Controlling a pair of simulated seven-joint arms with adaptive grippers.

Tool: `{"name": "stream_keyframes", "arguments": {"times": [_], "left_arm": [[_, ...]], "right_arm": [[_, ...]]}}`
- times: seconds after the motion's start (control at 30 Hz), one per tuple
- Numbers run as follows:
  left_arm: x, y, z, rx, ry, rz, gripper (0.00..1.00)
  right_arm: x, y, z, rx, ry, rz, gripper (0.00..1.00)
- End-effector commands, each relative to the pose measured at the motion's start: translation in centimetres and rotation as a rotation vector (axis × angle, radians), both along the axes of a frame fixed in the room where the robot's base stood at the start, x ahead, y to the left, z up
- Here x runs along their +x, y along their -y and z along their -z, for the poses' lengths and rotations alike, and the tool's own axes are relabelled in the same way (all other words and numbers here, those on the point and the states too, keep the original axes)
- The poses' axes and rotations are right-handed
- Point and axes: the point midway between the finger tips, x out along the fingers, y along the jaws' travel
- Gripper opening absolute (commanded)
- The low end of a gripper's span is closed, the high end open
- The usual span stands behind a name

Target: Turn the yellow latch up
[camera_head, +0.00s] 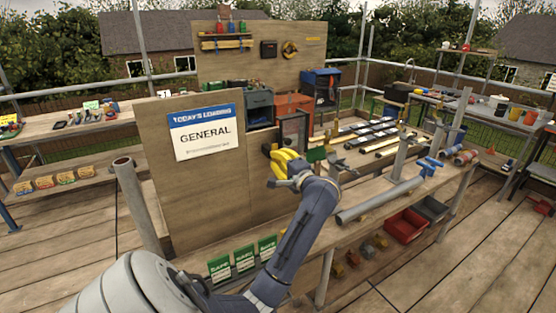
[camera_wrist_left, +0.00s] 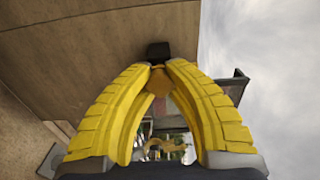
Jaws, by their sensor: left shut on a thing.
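The yellow latch (camera_wrist_left: 160,80) shows in the left wrist view as a small orange-yellow piece between the fingertips, below a black block (camera_wrist_left: 158,51) on the wooden board. My left gripper (camera_wrist_left: 160,66) has yellow ribbed fingers that close in on the latch from both sides, and it is shut on it. In the head view my left gripper (camera_head: 274,154) is at the right edge of the upright board (camera_head: 230,185). There the fingers hide the latch, so its angle is hard to tell. My right gripper is not seen.
A "GENERAL" sign (camera_head: 206,132) is on the board, left of the gripper. A bench (camera_head: 340,236) with a grey pipe (camera_head: 380,199) and blue clamp (camera_head: 430,166) lies to the right. Green packets (camera_head: 243,258) stand below the board, close to my arm.

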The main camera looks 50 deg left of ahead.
Motion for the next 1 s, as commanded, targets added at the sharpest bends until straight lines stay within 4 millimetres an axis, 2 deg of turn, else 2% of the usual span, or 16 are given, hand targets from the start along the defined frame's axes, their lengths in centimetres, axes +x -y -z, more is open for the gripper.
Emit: {"name": "stream_keyframes", "arguments": {"times": [0.47,0.5,0.73,0.77,1.0], "left_arm": [[0.01,0.03,0.07,-0.004,0.010,0.000,0.00],[0.01,0.03,0.07,-0.004,0.010,0.000,0.19],[0.01,0.01,0.03,-0.003,0.010,0.000,0.46],[0.00,0.01,0.03,-0.003,0.010,0.000,0.49],[-0.01,0.04,0.01,-0.002,0.010,0.000,0.49]], "right_arm": [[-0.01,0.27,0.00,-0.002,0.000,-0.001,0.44],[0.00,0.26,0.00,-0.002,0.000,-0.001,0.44],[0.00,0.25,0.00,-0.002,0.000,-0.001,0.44],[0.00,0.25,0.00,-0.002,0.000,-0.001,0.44],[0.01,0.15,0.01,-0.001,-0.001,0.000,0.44]]}}
